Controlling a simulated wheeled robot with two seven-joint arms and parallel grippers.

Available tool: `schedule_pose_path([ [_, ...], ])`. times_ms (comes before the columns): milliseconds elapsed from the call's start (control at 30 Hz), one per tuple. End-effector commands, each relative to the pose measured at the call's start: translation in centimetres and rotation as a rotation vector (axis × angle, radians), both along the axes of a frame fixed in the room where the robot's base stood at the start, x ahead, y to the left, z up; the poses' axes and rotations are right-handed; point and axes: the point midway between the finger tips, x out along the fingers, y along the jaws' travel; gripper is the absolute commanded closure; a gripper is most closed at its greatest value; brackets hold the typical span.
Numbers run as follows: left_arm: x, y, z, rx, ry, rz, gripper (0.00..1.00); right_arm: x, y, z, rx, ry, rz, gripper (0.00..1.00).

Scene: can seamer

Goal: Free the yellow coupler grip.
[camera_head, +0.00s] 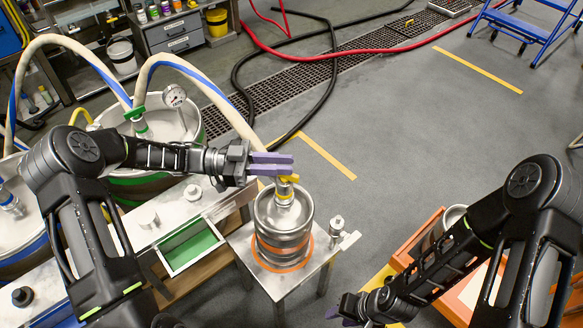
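The yellow coupler grip (289,179) sits on top of the coupler (284,193) on a small steel keg (283,225). The hose's end near the coupler is partly hidden by my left gripper. My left gripper (280,164) has purple fingers that lie close together, just above and overlapping the yellow grip in the picture. I cannot tell whether they touch it or hold any of it. My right gripper (343,309) is low at the bottom centre, away from the keg, with its fingers partly hidden by its own arm.
The keg stands on a small metal table (282,280) inside an orange ring (256,248). A small metal fitting (336,225) stands right of it. Larger kegs with a gauge (174,96) are at left. A green-bottomed tray (190,247) is left of the keg. An orange bench (407,258) is at right.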

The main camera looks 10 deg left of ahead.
Motion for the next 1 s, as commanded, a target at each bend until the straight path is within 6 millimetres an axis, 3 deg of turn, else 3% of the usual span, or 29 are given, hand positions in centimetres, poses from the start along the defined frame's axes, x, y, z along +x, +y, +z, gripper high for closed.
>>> schedule_pose_path([
  [33, -0.7, -0.8, -2.3, 0.034, 0.029, -0.006, 0.68, 0.0, 0.0, 0.0, 0.0, 0.0, 0.0, 0.64],
  [200, -0.5, -2.3, -2.4, 0.036, 0.028, -0.006, 0.68, 0.0, 0.0, 0.2, 0.0, 0.0, 0.0, 0.64],
  [500, -0.3, -2.6, -2.0, 0.032, 0.022, -0.005, 0.68, 0.0, 0.0, 0.3, 0.0, 0.0, 0.0, 0.64],
  [900, -0.2, -2.6, -1.5, 0.029, 0.019, -0.006, 1.0, 0.0, 0.0, 0.4, 0.0, 0.0, 0.0, 0.64],
  [1000, -0.2, -2.6, -1.5, 0.029, 0.018, -0.006, 1.0, 0.0, 0.0, 0.4, 0.0, 0.0, 0.0, 0.64],
])
